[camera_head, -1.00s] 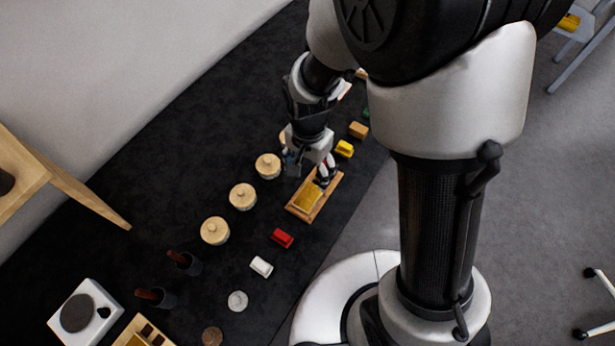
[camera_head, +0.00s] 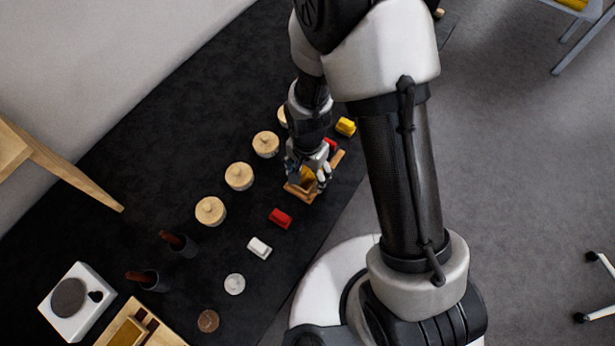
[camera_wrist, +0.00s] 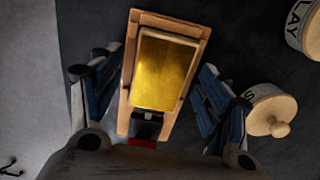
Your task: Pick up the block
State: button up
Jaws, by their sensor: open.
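A gold rectangular slab (camera_wrist: 165,72) lies on a wooden tray (camera_wrist: 126,75) in the wrist view. Which thing the task calls the block is not plain; several small coloured blocks also lie on the dark mat. My gripper (camera_wrist: 155,95) is open, its blue-padded fingers on either side of the tray, with nothing seen held. A small dark piece (camera_wrist: 148,124) sits at the tray's near end, with a bit of red below it. In the head view my gripper (camera_head: 307,178) is over the tray (camera_head: 300,194) and hides part of the gold.
A red block (camera_head: 280,218), a white block (camera_head: 259,248) and a yellow block (camera_head: 345,127) lie along the mat. Lidded round jars (camera_head: 239,176) stand in a row to the left. Dark cups (camera_head: 180,244) and a white device (camera_head: 76,300) are at lower left.

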jog(key=shift+c, duration=0.4)
jog(key=c, duration=1.1)
